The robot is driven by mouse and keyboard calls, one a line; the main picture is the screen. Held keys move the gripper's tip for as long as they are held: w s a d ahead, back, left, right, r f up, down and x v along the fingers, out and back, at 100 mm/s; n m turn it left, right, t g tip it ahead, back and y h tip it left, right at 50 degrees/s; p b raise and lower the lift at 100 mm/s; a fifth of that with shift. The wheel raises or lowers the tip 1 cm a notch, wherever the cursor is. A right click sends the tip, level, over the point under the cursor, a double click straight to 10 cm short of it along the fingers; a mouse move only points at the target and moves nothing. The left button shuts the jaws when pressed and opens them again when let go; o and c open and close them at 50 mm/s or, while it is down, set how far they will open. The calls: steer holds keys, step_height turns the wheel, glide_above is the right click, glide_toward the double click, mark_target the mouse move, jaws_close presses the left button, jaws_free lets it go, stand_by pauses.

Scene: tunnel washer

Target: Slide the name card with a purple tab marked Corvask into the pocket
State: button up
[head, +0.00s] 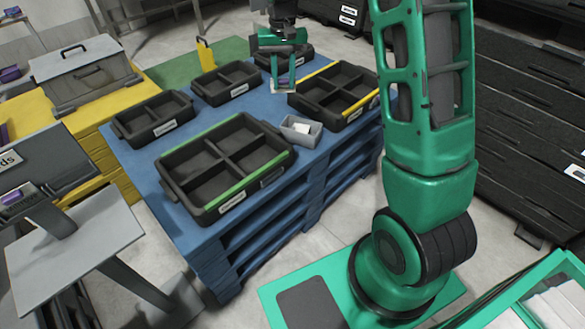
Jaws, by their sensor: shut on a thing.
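My gripper (283,84) is over the far part of the blue pallet stack (215,225), near a black bin at the back and left of the yellow-edged bin. It is shut on a small pale card (284,91) with a trace of purple by the fingers; the marking on it is too small to read. I cannot tell which pocket is the Corvask one. White labels show on the fronts of several black bins, one of them on the green-edged bin (168,180). Their text is not legible, and the arm hides part of the right side.
A yellow-edged divided bin (291,99), smaller black bins (126,133) and a small grey box (316,136) stand on the pallet. A grey lidded case (60,80) sits on yellow pallets at left. A grey stand (95,235) is front left. Dark stacked crates (530,110) line the right.

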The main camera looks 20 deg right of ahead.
steer(key=shift+a, duration=0.55)
steer(key=s+a+f+n, duration=0.2)
steer(key=s+f+n, duration=0.1)
steer(key=s+f, duration=0.5)
steer(key=s+a+f+n, duration=0.3)
steer(key=s+f, duration=0.5)
steer(key=s, duration=0.6)
steer(key=shift+f+n, duration=0.15)
steer(key=shift+n, duration=0.65)
steer(key=shift+a, duration=0.15)
